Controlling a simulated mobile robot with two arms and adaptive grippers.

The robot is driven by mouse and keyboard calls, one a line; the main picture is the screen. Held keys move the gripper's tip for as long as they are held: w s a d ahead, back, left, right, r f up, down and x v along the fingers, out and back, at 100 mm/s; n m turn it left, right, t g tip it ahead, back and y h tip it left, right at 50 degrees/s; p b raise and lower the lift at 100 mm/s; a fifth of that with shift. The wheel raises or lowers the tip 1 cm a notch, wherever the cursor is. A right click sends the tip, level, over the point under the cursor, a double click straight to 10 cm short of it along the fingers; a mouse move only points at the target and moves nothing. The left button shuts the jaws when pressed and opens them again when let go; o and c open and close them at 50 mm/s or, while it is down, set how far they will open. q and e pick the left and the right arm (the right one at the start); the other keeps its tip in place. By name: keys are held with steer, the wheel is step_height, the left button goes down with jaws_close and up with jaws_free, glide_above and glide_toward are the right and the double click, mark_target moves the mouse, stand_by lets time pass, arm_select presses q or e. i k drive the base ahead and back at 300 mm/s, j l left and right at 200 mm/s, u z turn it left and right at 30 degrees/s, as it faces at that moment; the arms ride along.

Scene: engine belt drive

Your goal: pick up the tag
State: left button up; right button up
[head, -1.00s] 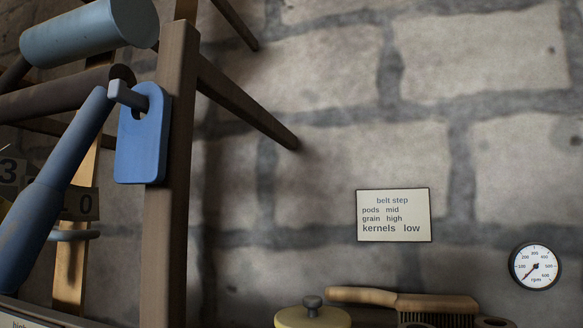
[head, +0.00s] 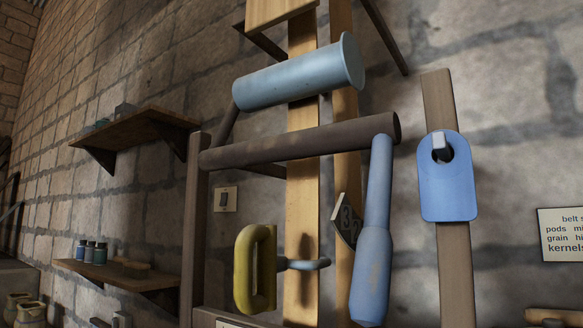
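The blue tag (head: 447,190) hangs in the head view right of centre. It is a flat plate with rounded corners and a hole near its top. A light square peg on the wooden post (head: 455,275) passes through the hole. The tag hangs upright against the post's front. Neither of my grippers is in the head view.
Left of the tag are a blue lever (head: 374,230), a dark crossbar (head: 300,145), a pale blue roller (head: 297,78) and a yellow handle (head: 255,270). Two wall shelves (head: 133,131) stand at the left. A sign (head: 562,235) is on the stone wall at the right.

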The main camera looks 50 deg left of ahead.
mark_target(447, 192)
steer(key=l+u, duration=0.1)
steer(key=u, duration=0.25)
steer(key=l+u, duration=0.1)
steer(key=u, duration=0.25)
steer(key=i+l+u, duration=0.1)
steer(key=u, duration=0.25)
